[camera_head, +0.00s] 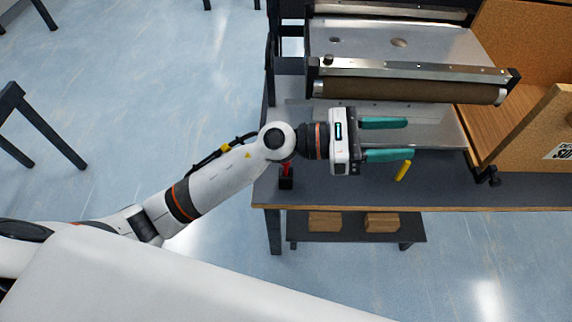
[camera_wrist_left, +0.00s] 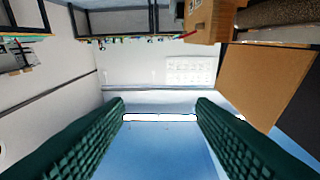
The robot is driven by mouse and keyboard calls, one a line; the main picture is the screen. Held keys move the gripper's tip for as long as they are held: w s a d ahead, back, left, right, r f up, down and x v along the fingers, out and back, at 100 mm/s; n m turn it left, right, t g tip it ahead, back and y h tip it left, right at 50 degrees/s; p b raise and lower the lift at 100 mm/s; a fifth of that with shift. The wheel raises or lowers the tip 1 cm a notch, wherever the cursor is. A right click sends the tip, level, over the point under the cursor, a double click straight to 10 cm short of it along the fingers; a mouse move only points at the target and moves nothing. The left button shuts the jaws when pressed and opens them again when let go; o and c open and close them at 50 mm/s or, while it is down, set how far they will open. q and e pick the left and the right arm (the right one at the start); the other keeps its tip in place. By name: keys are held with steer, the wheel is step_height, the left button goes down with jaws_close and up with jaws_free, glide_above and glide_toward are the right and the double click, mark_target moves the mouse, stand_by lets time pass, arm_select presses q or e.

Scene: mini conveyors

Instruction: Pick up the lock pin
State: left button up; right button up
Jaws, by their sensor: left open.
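A small yellow bar (camera_head: 403,170), which may be the lock pin, stands or lies on the dark table (camera_head: 340,193) near its front edge; I cannot tell which. My left gripper (camera_head: 411,138) is above the table with its two teal fingers apart and pointing right. My right gripper is out of view.
A conveyor with a brown roller (camera_head: 410,90) stands behind the gripper. A wooden box (camera_head: 520,125) is at the right. A small red and black part (camera_head: 286,179) is at the table's left front. Wooden blocks (camera_head: 382,222) lie on the lower shelf.

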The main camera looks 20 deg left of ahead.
arm_select(q)
steer(key=a+f+m+g+y, duration=0.2)
steer(key=f+m+g+y, duration=0.15)
steer(key=f+m, duration=0.25)
steer(key=a+f+m+g+y, duration=0.2)
steer(key=f+m+y, duration=0.3)
steer(key=f, duration=0.1)
steer(key=w+a+f+m+y, duration=0.1)
steer(key=w+a+y, duration=0.1)
steer(key=a, duration=0.3)
steer(key=w+a+f+m+y, duration=0.1)
steer(key=w+a+y, duration=0.1)
steer(key=a+y, duration=0.3)
steer(key=w+a+f+m+y, duration=0.2)
steer(key=a+y, duration=0.1)
steer(key=a, duration=0.3)
steer(key=shift+w+a+f+t+y, duration=0.1)
steer(key=shift+w+t+y, duration=0.15)
steer(key=shift+w+t, duration=0.1)
glide_above(286, 171)
step_height(286, 171, down, 6)
steer(key=shift+a+r+p, duration=0.1)
steer(key=shift+p, duration=0.25)
steer(key=shift+w+f+p, duration=0.15)
steer(key=shift+f+p, duration=0.05)
steer(key=shift+f, duration=1.3)
steer(key=shift+w+f+p, duration=0.1)
steer(key=shift+f+p, duration=0.05)
steer(key=shift+f, duration=1.35)
steer(key=shift+c, duration=0.5)
